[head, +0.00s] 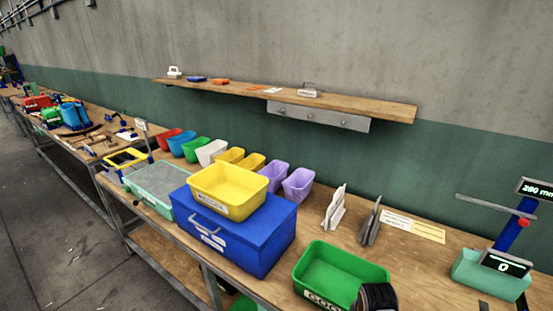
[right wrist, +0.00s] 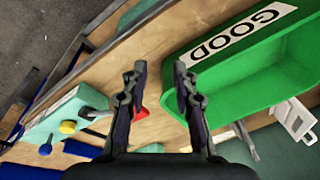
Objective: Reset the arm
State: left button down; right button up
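My right gripper (right wrist: 157,75) is in the right wrist view with its two dark fingers apart. Nothing is between them. It is over the wooden bench (right wrist: 110,72), beside the green bin (right wrist: 265,65) labelled GOOD. The bin also shows in the head view at the front of the bench (head: 340,266), and it looks empty. A dark ribbed round part covers the bin's right front corner in the head view; I cannot tell whether it belongs to my right arm. My left arm and gripper are in neither view.
A blue box (head: 255,240) carrying a yellow bin (head: 228,190) stands left of the green bin. A teal press (head: 492,276) with displays stands at the right. Several small coloured bins line the back, below a wall shelf (head: 370,106). Bare bench lies right of the green bin.

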jog(key=s+d+r+n+t, duration=0.1)
jog(key=s+r+n+t, duration=0.15)
jog(key=s+n, duration=1.1)
jog(key=s+d+f+g+b, duration=0.1)
jog(key=d+f, duration=0.1)
jog(key=f, duration=1.2)
jog(key=s+d+f+g+b, duration=0.1)
jog(key=f+g, duration=0.1)
jog(key=f, duration=1.3)
jog(key=s+f+b, duration=0.1)
jog(key=s+f, duration=1.4)
jog(key=s, duration=0.2)
jog(key=shift+d+f, duration=0.35)
jog(key=shift+d, duration=0.1)
jog(key=shift+n+g, duration=0.25)
